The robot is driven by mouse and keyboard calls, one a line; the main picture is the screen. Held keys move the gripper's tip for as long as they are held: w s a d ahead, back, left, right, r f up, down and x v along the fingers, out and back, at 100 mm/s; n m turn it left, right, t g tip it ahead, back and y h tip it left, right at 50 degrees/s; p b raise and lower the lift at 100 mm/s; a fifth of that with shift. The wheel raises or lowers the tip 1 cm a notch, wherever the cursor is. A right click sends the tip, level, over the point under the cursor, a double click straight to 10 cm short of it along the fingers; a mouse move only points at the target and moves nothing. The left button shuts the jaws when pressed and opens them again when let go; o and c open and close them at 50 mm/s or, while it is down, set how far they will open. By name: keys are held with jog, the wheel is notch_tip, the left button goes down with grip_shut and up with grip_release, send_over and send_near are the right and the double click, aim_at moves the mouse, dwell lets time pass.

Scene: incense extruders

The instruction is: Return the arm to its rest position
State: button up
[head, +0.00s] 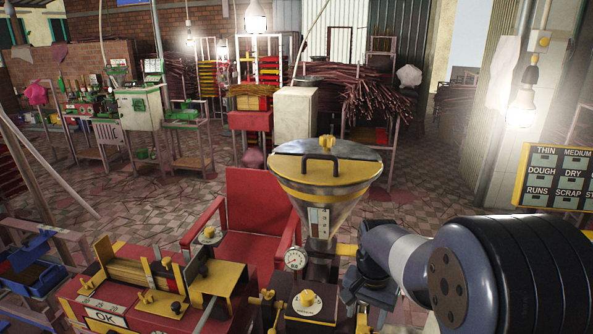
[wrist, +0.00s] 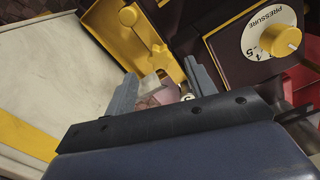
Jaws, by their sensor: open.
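My gripper (wrist: 160,80) shows in the wrist view with its two grey fingers apart. No held object can be made out; a small pale piece shows between and beyond the fingers, and I cannot tell what it is. Yellow and dark machine parts (wrist: 140,28) lie just beyond the fingertips. In the head view my arm (head: 425,262) reaches in from the right, low beside the extruder with the steel hopper (head: 332,205). The fingers themselves are hard to make out there.
The pressure dial (wrist: 272,40) is close, at the upper right of the wrist view. The hopper has a yellow lid (head: 325,165). A red chair (head: 250,215) stands behind the machine. A label board (head: 553,177) is at right. Tiled floor (head: 440,190) is open behind.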

aim_at(363, 328)
notch_tip(363, 328, up, 6)
notch_tip(363, 328, down, 10)
jog(key=shift+f, duration=0.2)
jog(key=n, duration=1.2)
jog(key=shift+p, duration=0.4)
notch_tip(363, 328, up, 11)
jog(key=shift+f+n, duration=0.2)
jog(key=shift+n, duration=0.1)
